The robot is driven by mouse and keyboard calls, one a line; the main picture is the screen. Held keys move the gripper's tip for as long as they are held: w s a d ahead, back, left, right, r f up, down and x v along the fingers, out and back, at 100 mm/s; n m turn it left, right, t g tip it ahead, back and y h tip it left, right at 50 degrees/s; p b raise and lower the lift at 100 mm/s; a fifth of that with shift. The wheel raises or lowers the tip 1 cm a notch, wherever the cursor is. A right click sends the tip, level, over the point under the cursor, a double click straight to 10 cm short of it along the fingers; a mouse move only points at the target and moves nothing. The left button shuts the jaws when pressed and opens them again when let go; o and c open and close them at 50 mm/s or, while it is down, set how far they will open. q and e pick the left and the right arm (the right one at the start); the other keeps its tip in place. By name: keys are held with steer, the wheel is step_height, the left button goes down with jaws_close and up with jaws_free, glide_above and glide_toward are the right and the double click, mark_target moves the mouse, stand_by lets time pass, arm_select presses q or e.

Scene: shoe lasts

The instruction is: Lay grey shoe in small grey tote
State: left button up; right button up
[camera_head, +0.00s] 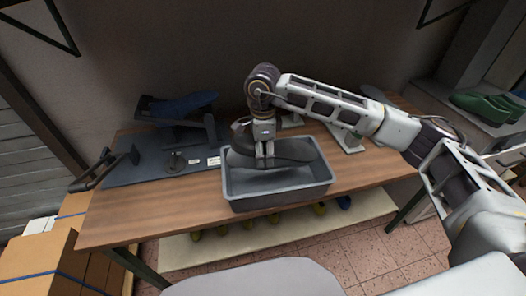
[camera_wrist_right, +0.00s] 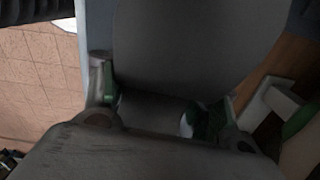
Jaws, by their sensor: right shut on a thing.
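The small grey tote (camera_head: 285,199) stands on the wooden table, open side up. My right gripper (camera_head: 265,162) points down over the tote's back part and is shut on the grey shoe (camera_head: 295,149). The shoe lies roughly level across the tote's opening, at about rim height; I cannot tell whether it touches the tote. In the right wrist view the shoe (camera_wrist_right: 200,40) fills the upper middle, with the fingers (camera_wrist_right: 165,105) on both sides of its narrow part. My left gripper does not show.
A dark machine with a blue shoe form (camera_head: 182,105) stands on a dark board (camera_head: 150,168) left of the tote. Green shoes (camera_head: 485,107) lie on a shelf at the right. Cardboard boxes (camera_head: 40,262) stand at lower left. The table's front left is clear.

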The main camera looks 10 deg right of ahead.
steer(key=o, duration=1.3)
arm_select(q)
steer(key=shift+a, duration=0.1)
arm_select(e)
steer(key=shift+o, duration=0.2)
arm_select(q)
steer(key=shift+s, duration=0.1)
arm_select(e)
steer(key=shift+r, duration=0.95)
step_height(320, 180, up, 10)
steer(key=shift+r, duration=0.15)
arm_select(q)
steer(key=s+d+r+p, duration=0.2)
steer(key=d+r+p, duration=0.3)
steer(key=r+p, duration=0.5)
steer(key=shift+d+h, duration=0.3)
arm_select(e)
step_height(320, 180, up, 10)
